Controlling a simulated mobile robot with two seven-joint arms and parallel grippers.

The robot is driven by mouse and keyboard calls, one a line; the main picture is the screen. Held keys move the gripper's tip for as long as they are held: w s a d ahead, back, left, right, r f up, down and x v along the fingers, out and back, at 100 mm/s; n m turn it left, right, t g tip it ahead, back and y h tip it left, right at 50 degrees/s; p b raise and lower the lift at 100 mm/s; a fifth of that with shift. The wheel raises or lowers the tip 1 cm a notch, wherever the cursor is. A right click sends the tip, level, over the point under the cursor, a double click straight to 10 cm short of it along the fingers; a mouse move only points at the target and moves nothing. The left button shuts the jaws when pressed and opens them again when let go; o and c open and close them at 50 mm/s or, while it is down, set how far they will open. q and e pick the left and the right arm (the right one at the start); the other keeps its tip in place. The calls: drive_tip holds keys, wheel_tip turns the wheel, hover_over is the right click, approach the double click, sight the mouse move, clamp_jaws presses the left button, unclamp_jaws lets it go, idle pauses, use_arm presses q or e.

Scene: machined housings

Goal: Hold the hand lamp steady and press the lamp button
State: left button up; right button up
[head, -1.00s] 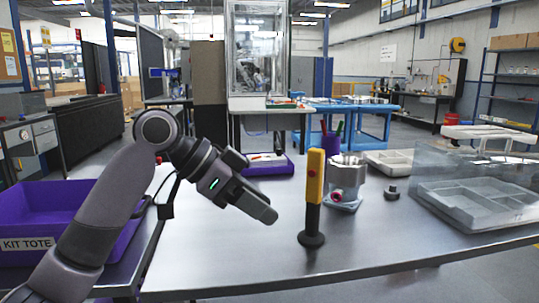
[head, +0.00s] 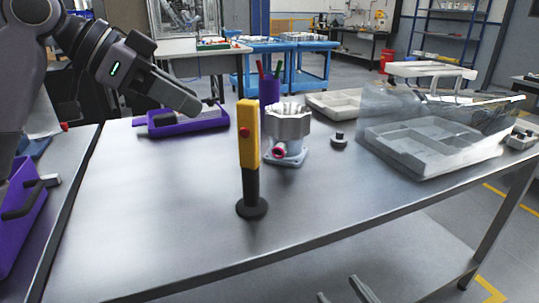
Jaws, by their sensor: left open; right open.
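The hand lamp (head: 249,145) stands upright on the metal table, with a yellow upper body, a black handle and a round black base. Its red lamp button (head: 244,132) faces me on the upper part. My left gripper (head: 204,104) is open and empty, in the air to the left of the lamp and apart from it; its fingers point right and down. My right gripper (head: 342,293) shows only as two separated fingertips at the bottom edge, below the table's front edge. It is open, with nothing between the tips.
A machined housing (head: 288,130) with a red-ringed port stands just right of the lamp. A purple tray (head: 185,125) lies behind left. The table's front left is clear.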

drive_tip(key=w+a+r+n+g+y, duration=0.2)
drive_tip(key=a+r+n+g+y, duration=0.35)
drive_tip(key=r+n+y, duration=0.6)
drive_tip(key=w+a+r+n+g+y, duration=0.1)
drive_tip(key=a+r+n+g+y, duration=0.65)
drive_tip(key=n, duration=0.95)
drive_tip(key=n+h, duration=1.2)
drive_tip(key=n, duration=0.1)
approach(242, 168)
drive_tip(key=a, duration=0.2)
drive_tip(key=shift+w+a+f+n+t, duration=0.25)
drive_tip(key=shift+w+f+n+t, duration=0.3)
drive_tip(key=shift+w+n, duration=0.2)
drive_tip(key=shift+w+a+f+n+h, duration=0.25)
drive_tip(key=shift+a+f+n+h, duration=0.05)
drive_tip(key=shift+a+f+h, duration=0.15)
drive_tip(key=x, duration=0.6)
drive_tip(key=shift+w+a, duration=0.1)
drive_tip(key=shift+a, duration=0.15)
